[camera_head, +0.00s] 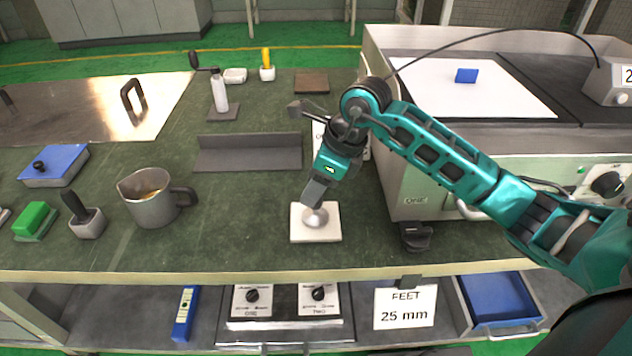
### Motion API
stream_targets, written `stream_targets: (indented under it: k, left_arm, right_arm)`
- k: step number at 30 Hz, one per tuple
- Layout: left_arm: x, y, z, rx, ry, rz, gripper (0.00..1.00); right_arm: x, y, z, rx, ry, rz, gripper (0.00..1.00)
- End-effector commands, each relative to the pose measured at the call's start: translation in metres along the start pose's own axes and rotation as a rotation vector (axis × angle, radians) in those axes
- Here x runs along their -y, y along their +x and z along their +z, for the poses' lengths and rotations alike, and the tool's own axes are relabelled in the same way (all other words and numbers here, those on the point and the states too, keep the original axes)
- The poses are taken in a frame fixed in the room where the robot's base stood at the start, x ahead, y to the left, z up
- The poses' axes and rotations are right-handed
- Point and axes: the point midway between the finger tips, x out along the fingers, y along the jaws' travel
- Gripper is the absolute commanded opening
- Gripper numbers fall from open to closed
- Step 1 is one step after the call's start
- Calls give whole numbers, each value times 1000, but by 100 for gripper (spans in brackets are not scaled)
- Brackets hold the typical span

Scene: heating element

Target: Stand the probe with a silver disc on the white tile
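The white tile (301,234) lies on the green bench top near its front edge, left of the steel cabinet. The silver disc of the probe (315,218) is over the middle of the tile and looks to be resting on it. My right gripper (314,197) points down right above the disc, its fingertips at the probe's upper part. Its fingers show edge-on as one dark block, so the gap between them is hidden. The rest of the probe is hidden behind the fingers. My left gripper is not in view.
A steel jug (150,206) and a grey angle plate (248,158) stand left of the tile. The steel cabinet (440,190) is close on the right. A black cable (480,38) runs from a control box (610,84) behind my arm.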

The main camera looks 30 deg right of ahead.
Motion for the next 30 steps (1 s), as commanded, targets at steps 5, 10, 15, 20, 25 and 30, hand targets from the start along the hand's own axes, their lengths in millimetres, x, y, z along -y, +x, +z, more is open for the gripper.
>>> stream_targets:
  k: [5,10,15,20,25,30]
  left_arm:
    - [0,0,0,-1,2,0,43]
    - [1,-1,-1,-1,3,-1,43]
    - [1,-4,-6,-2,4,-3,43]
    - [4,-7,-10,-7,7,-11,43]
    - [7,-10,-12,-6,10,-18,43]
    - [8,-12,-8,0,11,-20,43]
  right_arm:
    - [0,0,0,0,0,0,58]
    - [0,-2,1,1,0,0,58]
    - [1,-21,2,0,0,-3,58]
    - [2,-56,2,0,-1,-5,58]
    - [1,-92,2,0,-1,-4,58]
    - [0,-114,2,1,0,-1,58]
